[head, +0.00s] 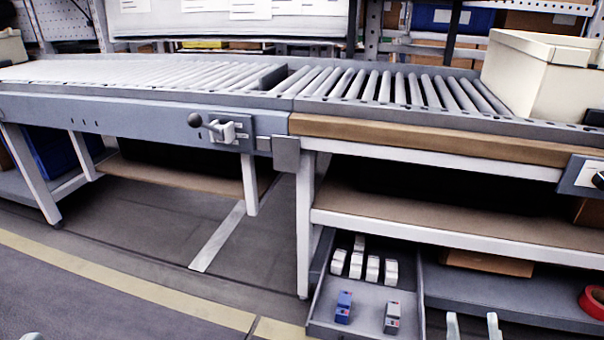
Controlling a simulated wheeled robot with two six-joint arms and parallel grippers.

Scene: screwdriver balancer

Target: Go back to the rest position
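My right gripper (473,326) shows at the bottom edge, right of centre. Its two pale fingertips point up and stand apart with nothing visible between them. It is to the right of the open drawer and in front of the lower shelf. Of my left gripper (30,336) only a small pale tip shows at the bottom left edge, so its opening cannot be seen. Both arms are otherwise out of the picture. No screwdriver or balancer can be made out.
A roller conveyor (160,76) runs across the view, with a lidded cream box (545,80) at its right. Red tape (591,302) lies at lower right. Floor at left is clear.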

